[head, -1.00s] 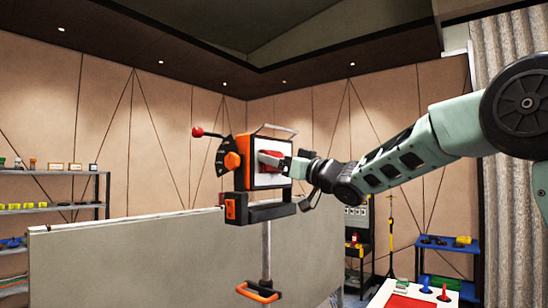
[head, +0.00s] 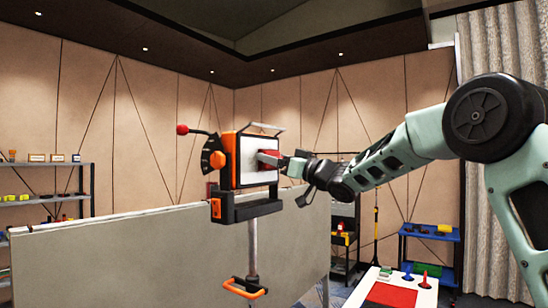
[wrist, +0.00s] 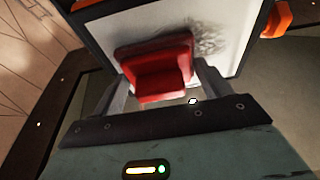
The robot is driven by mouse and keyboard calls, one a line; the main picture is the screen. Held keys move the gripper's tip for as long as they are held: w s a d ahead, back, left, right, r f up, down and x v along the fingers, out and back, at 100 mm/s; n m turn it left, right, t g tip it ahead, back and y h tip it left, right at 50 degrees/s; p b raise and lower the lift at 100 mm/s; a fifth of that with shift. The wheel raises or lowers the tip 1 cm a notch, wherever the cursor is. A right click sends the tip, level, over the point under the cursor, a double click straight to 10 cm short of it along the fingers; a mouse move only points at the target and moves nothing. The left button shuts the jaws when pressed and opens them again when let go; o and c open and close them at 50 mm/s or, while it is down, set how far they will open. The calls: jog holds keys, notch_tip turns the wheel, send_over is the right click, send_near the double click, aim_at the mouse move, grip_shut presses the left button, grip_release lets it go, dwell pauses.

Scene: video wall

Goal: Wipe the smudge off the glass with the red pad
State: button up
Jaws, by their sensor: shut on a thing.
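The red pad (wrist: 158,68) is held between the fingers of my gripper (wrist: 163,88), which also shows in the head view (head: 285,164). The pad lies at the face of a pale glass panel (head: 247,172) in a dark frame with orange sides. The panel fills the upper part of the wrist view (wrist: 110,22). A grey, scribbly smudge (wrist: 209,38) shows on the glass just above and right of the pad. The pad hides part of the panel, and I cannot tell whether smudge lies under it. In the head view the pad (head: 268,158) covers the panel's right part.
A lever with a red knob (head: 182,130) sticks out left of the panel. A post with an orange handle (head: 244,288) hangs below. A long grey partition (head: 120,255) stands behind. A table with a red mat (head: 390,295) is at lower right.

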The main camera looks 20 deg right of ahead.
aim_at(247, 155)
jog(key=shift+w+d+p, duration=0.8)
jog(key=shift+w+d, duration=0.15)
jog(key=shift+d, duration=0.25)
jog(key=shift+s+a+f+b, duration=0.1)
jog(key=shift+s+a+b, duration=0.15)
jog(key=shift+a+b, duration=0.2)
jog(key=shift+s+a+b, duration=0.45)
jog(key=shift+s+a, duration=0.1)
jog(key=shift+a, duration=0.25)
jog(key=shift+s+a+b, duration=0.4)
jog(key=shift+s+a, duration=0.1)
jog(key=shift+a, duration=0.25)
jog(key=shift+s+a+b, duration=0.9)
jog(key=shift+s+a, duration=0.2)
jog(key=shift+a, duration=0.3)
jog(key=shift+s+a+b, duration=0.9)
jog(key=shift+s+a, duration=0.15)
jog(key=shift+a, duration=0.3)
jog(key=shift+d, duration=0.1)
